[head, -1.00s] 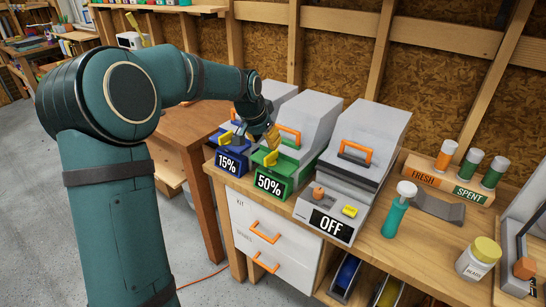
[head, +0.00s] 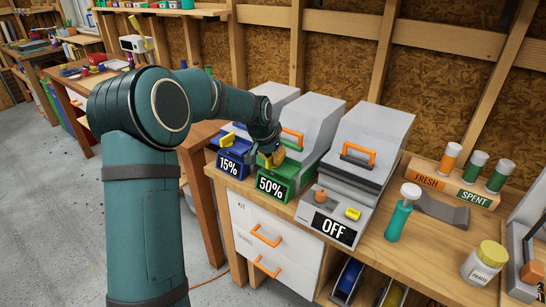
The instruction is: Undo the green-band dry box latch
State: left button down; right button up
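The green-band dry box (head: 311,131) is pale grey with a green front, an orange handle and a "50%" label (head: 271,187). It stands in the middle of three boxes on the bench. My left gripper (head: 270,161) is low at the top of its green front, where the yellow latch sits. The gripper covers most of the latch, so I cannot tell whether they touch or how the latch stands. The finger gap is too small and hidden to read. My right gripper is out of view.
A blue-front box labelled "15%" (head: 231,163) stands close on the left, and a grey box labelled "OFF" (head: 361,150) on the right. A teal bottle (head: 398,220), a FRESH/SPENT rack (head: 452,182) and a beads jar (head: 484,263) stand further right on the bench.

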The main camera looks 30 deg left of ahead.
pick_arm(q)
jog(key=shift+n, duration=0.4)
jog(key=n+y+p, duration=0.1)
jog(key=n, duration=0.2)
jog(key=shift+d+n+y, duration=0.1)
jog(key=shift+n+y, duration=0.3)
jog(key=n+y, duration=0.1)
jog(key=n, duration=0.2)
jog(key=shift+n+g+p, duration=0.3)
jog(key=shift+g, duration=0.1)
jog(key=n+y, duration=0.1)
jog(key=n, duration=0.1)
jog(key=shift+n+g+p, duration=0.3)
jog(key=shift+g, duration=0.1)
jog(key=n+p, duration=0.1)
jog(key=n, duration=0.1)
jog(key=n+g+y, duration=0.1)
jog(key=n, duration=0.1)
jog(key=shift+g+p, duration=0.3)
jog(key=shift+p, duration=0.1)
jog(key=shift+n+g+p, duration=0.5)
jog(key=shift+n+p, duration=0.1)
jog(key=shift+n, duration=0.9)
jog(key=shift+f, duration=0.1)
jog(key=c, duration=1)
grip_release()
jog(key=shift+s, duration=0.1)
